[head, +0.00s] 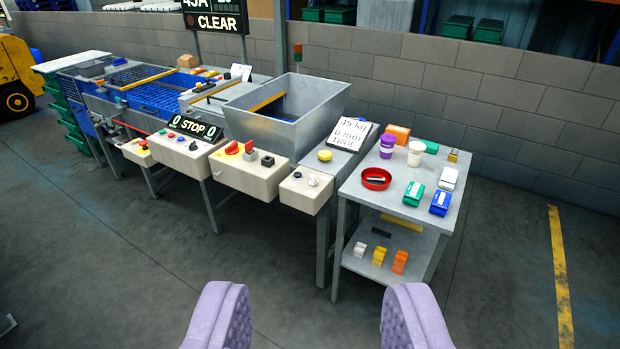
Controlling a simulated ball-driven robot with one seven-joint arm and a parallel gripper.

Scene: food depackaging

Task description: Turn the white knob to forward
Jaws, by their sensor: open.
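A small white knob (313,181) sits on the top face of the rightmost cream control box (301,196), beside a small dark round part. It is too small to tell which way it points. My gripper (316,300) shows at the bottom of the head view as two purple fingers, wide apart and empty. It is well short of the control box, with only floor showing between the fingers. The box and knob lie ahead, just left of the gap's middle.
A grey side table (345,208) with cups, a red dish (376,178) and several small packs stands right of the box. Another cream box (250,172) with red controls is to its left. A metal hopper (335,97) rises behind. The floor in front is clear.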

